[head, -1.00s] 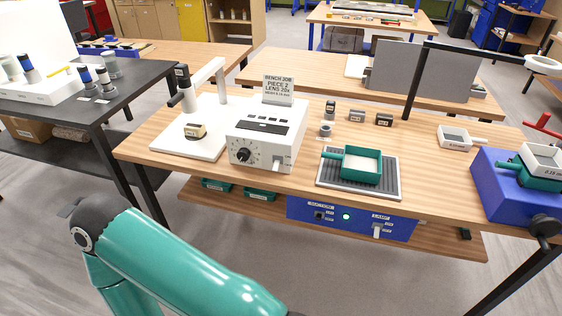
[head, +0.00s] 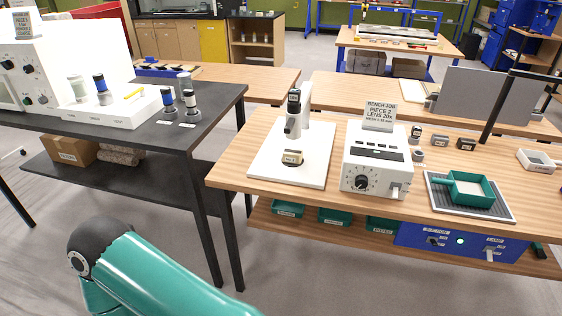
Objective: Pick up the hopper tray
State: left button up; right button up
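A small white-rimmed tray (head: 538,160) lies further right, near the picture's edge. No label names either one, so I cannot tell which is the hopper tray. A teal link of my arm shows at the bottom left. Neither gripper is in view.
A white control box (head: 374,165) and a microscope-like stand on a white base (head: 263,160) occupy the wooden bench's left half. A dark table (head: 160,135) stands at left, close beside the bench. Grey floor is open in front.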

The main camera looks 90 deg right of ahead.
aim_at(474, 190)
jog(key=u, duration=0.25)
jog(key=i, duration=0.7)
jog(key=z, duration=2.15)
jog(key=i, duration=0.3)
jog(key=z, duration=2.6)
jog(key=k, duration=0.5)
jog(key=z, duration=0.4)
jog(key=i, duration=1.6)
jog(key=u, duration=0.45)
